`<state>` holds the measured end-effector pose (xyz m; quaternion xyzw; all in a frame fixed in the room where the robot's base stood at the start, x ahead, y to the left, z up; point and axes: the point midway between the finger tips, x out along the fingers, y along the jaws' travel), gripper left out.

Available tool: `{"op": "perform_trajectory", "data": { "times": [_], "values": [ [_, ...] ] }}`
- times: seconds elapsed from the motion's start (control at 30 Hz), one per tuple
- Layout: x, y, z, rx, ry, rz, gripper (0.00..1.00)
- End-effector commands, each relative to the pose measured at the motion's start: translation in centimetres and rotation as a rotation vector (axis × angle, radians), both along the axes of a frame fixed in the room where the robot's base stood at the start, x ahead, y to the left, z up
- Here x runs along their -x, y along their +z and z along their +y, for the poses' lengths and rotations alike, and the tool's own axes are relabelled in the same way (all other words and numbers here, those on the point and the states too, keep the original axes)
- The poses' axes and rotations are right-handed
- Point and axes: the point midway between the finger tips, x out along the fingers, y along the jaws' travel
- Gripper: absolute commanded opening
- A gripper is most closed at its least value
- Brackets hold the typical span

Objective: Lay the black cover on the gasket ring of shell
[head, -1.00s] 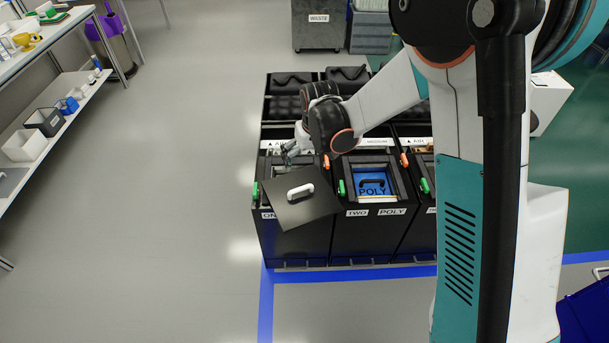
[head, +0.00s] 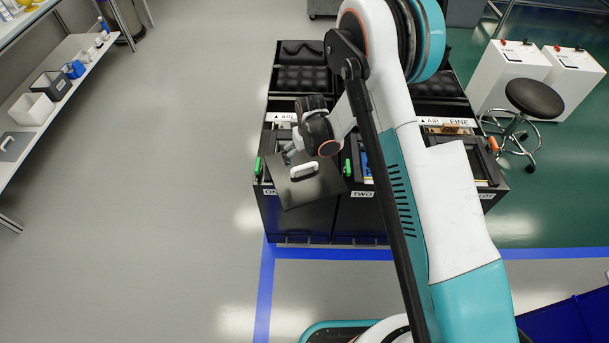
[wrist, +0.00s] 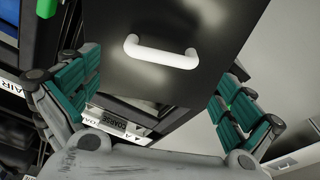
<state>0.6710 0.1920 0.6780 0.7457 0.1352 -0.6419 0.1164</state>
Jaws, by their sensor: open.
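The black cover (head: 315,190) is a flat square plate with a white handle (head: 304,170). In the head view it sits skewed over the front of the left cabinet, the shell (head: 292,222) marked ONE, its right corner reaching toward cabinet TWO. My gripper (head: 289,154) is at the cover's far edge. In the wrist view my gripper (wrist: 162,78) is open, with its green-padded fingers apart at either side and the cover (wrist: 215,25) and handle (wrist: 160,52) seen between them. The fingers do not close on the handle. The gasket ring is mostly hidden under cover and gripper.
Cabinet TWO (head: 358,225) stands directly right, partly behind my arm. Green clips (head: 257,166) sit at the cabinet edges. A black stool (head: 534,97) and white boxes (head: 510,75) stand right; a shelf (head: 60,75) stands left. Floor in front and left is clear.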

Motion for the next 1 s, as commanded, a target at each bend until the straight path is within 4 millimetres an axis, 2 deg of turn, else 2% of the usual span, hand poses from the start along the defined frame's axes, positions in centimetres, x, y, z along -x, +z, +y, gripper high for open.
{"op": "perform_trajectory", "data": {
  "times": [0.03,0.33,0.6,0.87,0.9,1.0],
  "values": [
    [-0.1,-0.7,0.0,0.000,0.000,0.000,1.00],
    [-0.2,-2.4,0.2,0.000,0.000,0.000,1.00],
    [-0.6,-6.1,0.4,0.000,0.000,0.000,1.00],
    [-0.6,-6.4,0.5,0.000,0.000,0.000,1.00],
    [-0.6,-6.4,0.5,0.000,0.000,0.000,0.98],
    [-0.6,-6.3,0.4,0.000,0.000,0.000,0.75]
  ]
}}
